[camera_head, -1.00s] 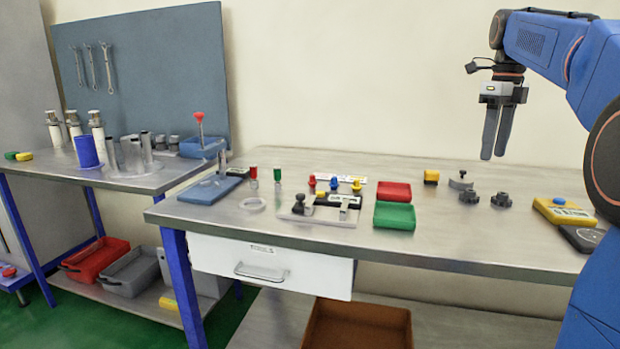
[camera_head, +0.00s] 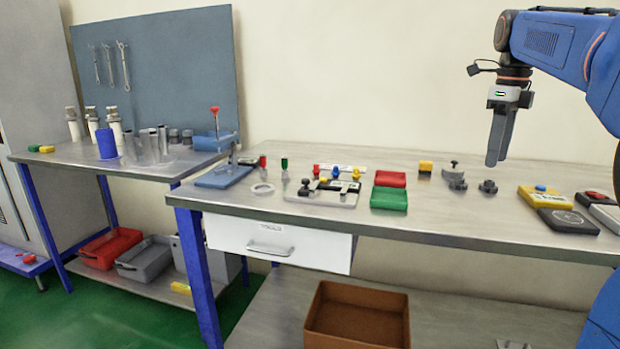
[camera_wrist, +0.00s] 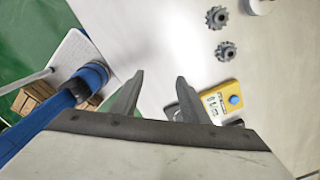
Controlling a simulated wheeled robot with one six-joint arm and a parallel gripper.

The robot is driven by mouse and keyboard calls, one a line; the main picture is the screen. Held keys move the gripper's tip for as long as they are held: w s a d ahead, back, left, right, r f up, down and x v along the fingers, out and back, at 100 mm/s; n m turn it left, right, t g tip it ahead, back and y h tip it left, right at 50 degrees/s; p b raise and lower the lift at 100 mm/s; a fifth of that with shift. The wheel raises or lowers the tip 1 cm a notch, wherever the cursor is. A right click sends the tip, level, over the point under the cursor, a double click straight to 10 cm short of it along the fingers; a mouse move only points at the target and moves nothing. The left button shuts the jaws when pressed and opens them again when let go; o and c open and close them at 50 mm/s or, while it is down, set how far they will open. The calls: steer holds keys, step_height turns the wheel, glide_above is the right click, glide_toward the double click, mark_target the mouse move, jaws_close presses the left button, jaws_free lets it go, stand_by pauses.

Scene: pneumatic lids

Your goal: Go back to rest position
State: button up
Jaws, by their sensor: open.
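My gripper (camera_head: 497,138) hangs pointing down above the right part of the workbench (camera_head: 440,222), clear of its surface. In the head view its fingers overlap each other. In the wrist view my gripper (camera_wrist: 152,92) shows its two dark fingers apart with nothing between them. Below it on the bench stand dark knobbed parts (camera_head: 488,187), which also show as two dark gear-shaped parts (camera_wrist: 226,51) in the wrist view. A yellow device with a blue button (camera_head: 541,193) lies to the right; it also shows in the wrist view (camera_wrist: 219,101).
A blue pad (camera_head: 222,177) lies at the left end. A second table (camera_head: 60,157) with cylinders stands further left. A brown crate (camera_head: 358,312) sits below.

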steer(key=s+a+f+n+t, duration=0.1)
steer(key=s+a+f+n, duration=0.3)
steer(key=s+f+n, duration=0.5)
steer(key=s+a+f+n+t, duration=0.2)
steer(key=s+a+f+n, duration=0.3)
steer(key=s+f+n, duration=0.4)
steer(key=s+a+f+n+t, duration=0.1)
steer(key=s+a+f+n, duration=0.4)
steer(key=s+f+n, duration=0.5)
step_height(320, 180, down, 2)
steer(key=shift+s+f, duration=0.1)
steer(key=shift+s, duration=0.2)
